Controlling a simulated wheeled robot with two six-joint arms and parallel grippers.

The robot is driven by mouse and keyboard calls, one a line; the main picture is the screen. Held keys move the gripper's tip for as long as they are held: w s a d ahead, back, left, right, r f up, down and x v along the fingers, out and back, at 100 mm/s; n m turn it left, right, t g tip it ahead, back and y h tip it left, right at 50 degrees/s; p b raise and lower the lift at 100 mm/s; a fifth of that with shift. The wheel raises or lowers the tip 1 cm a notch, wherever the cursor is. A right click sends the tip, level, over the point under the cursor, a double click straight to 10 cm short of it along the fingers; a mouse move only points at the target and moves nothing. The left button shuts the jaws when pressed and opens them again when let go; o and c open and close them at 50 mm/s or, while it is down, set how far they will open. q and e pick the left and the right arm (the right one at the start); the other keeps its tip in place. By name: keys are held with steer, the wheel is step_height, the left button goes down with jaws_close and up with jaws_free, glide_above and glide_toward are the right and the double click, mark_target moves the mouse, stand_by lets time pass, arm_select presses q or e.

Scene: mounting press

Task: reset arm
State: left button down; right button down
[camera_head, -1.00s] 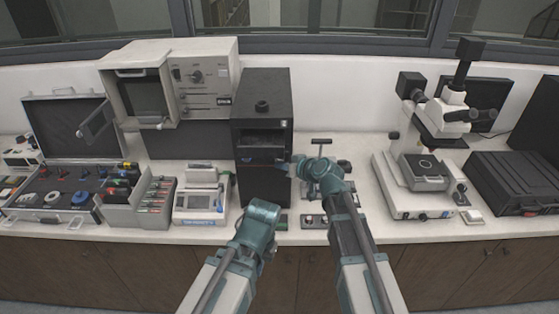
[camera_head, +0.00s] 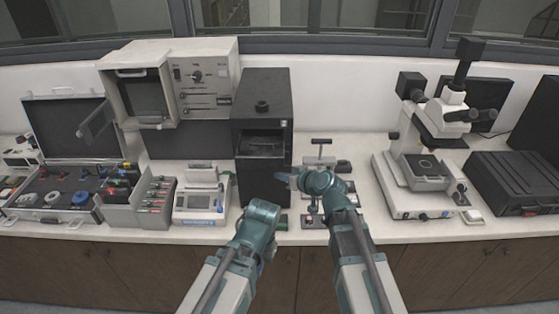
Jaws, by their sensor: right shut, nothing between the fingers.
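My right arm reaches in from the bottom centre, and its gripper (camera_head: 282,177) is shut with nothing in it. It is in front of the right side of the black mounting press (camera_head: 264,110), apart from the press opening as far as I can see. My left arm (camera_head: 253,232) is bent at the front edge of the counter, left of the right arm. Its fingers are hidden behind its own wrist. The press stands upright with a dark recess (camera_head: 262,143) in its front.
A microscope (camera_head: 425,165) and a black case (camera_head: 515,180) stand at the right. A small scale (camera_head: 199,200), a grey rack (camera_head: 140,200) and an open tool case (camera_head: 70,222) stand at the left. A small metal stand (camera_head: 320,150) is behind my right wrist.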

stand_by(0.5)
steer(key=s+a+f+g+h+b, duration=0.1)
steer(key=s+f+g+h, duration=0.15)
steer(key=s+f, duration=0.35)
steer(key=s+f+g+h, duration=0.1)
steer(key=s+f+g, duration=0.3)
steer(key=s, duration=0.5)
steer(key=s+d+f+m+g+h, duration=0.1)
steer(key=s+d+f+g+h, duration=0.2)
steer(key=s, duration=0.6)
steer(key=d+h, duration=0.2)
steer(key=d, duration=0.1)
steer(key=shift+s+d+g+b, duration=0.2)
steer(key=shift+s+g+b, duration=0.1)
steer(key=shift+s+g, duration=0.05)
steer(key=shift+a, duration=0.1)
